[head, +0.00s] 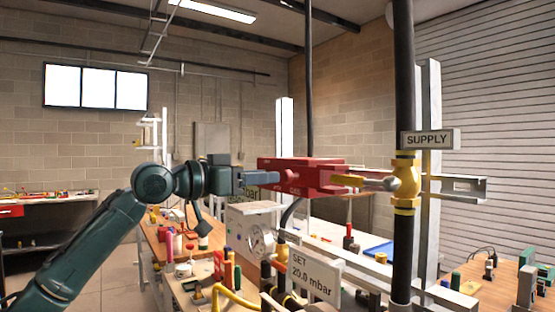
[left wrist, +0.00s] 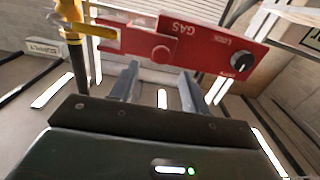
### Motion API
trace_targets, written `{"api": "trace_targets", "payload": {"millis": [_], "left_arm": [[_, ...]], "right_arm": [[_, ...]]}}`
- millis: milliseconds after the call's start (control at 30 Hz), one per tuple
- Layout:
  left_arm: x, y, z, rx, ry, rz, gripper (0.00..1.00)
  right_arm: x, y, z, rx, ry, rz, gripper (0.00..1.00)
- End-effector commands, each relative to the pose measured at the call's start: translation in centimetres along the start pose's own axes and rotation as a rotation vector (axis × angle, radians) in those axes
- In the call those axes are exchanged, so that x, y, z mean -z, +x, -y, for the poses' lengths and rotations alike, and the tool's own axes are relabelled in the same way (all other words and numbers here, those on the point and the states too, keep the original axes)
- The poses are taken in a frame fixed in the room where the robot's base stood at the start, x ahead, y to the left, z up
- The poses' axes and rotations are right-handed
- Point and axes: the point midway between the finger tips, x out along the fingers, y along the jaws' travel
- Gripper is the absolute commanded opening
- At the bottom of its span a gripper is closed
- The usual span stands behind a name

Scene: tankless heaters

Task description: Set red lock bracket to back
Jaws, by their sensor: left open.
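The red lock bracket (head: 297,168) is a red block at the pipe's yellow valve (head: 406,184), with a yellow handle (head: 352,181) reaching from the valve to its right end. In the left wrist view the bracket (left wrist: 188,42) carries the words GAS and LOCK and a black knob (left wrist: 243,62). My left gripper (head: 262,178) is at the bracket's left end, pointing right. In the left wrist view its two fingers (left wrist: 158,84) are apart, with the bracket just beyond their tips. I cannot tell whether they touch it. My right gripper is not in view.
A black vertical pipe (head: 404,80) with a SUPPLY sign (head: 430,139) stands right of the bracket. Below is a crowded bench with a gauge (head: 261,241), a yellow hose (head: 232,299) and a SET 20.0 mbar sign (head: 315,275). Open air lies above the bracket.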

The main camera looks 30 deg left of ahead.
Motion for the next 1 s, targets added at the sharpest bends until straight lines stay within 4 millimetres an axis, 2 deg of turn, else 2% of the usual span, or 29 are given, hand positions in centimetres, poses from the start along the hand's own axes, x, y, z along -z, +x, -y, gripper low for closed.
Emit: {"api": "trace_targets", "payload": {"millis": [100, 300, 667, 1000], "left_arm": [[0.4, 2.2, -0.1, -0.002, -0.003, -0.001, 0.46], [0.1, 4.2, 0.1, 0.000, -0.001, -0.001, 0.46], [-0.1, 4.7, 0.1, 0.002, 0.001, 0.001, 0.46], [-0.1, 4.6, 0.1, 0.002, 0.000, 0.001, 0.19]], "right_arm": [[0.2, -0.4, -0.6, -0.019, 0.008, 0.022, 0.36], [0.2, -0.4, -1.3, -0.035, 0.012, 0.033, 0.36], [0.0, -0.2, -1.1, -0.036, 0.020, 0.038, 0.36], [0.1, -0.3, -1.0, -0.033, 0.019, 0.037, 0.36]]}}
